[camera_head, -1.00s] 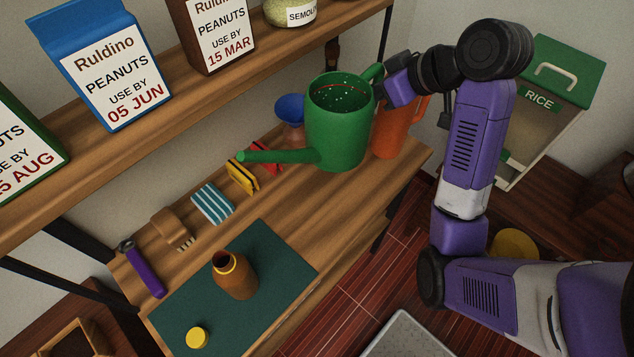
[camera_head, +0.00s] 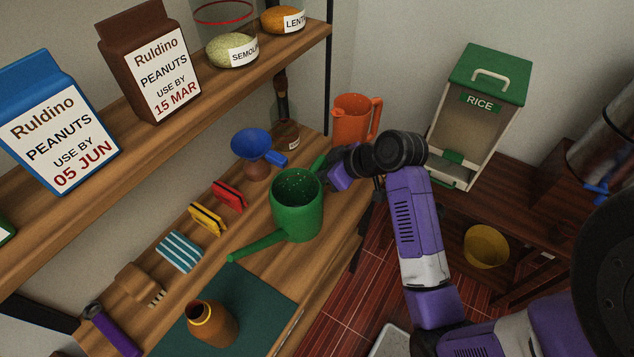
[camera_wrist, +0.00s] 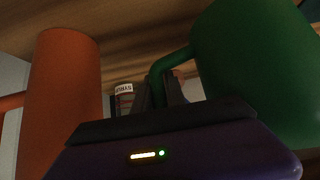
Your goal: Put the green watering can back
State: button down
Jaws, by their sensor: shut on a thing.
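The green watering can (camera_head: 297,212) is upright at the right part of the wooden counter, its spout toward the lower left. My gripper (camera_head: 322,168) is shut on its handle, at the can's upper right. Whether the can's base touches the counter I cannot tell. In the wrist view the can (camera_wrist: 255,75) fills the upper right, and its handle runs into my gripper (camera_wrist: 163,92).
An orange pitcher (camera_head: 350,122) stands behind the can, close to my gripper. A blue funnel (camera_head: 251,143), red and yellow clips and a striped cloth (camera_head: 179,251) line the wall side. A shelf (camera_head: 140,125) with cartons overhangs. A brown bottle (camera_head: 213,322) stands on a green mat.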

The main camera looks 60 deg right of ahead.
jog(key=shift+f, duration=1.95)
jog(key=c, duration=1.4)
grip_release()
jog(key=shift+o, duration=0.2)
jog(key=v, duration=1.2)
jog(key=shift+b, duration=0.3)
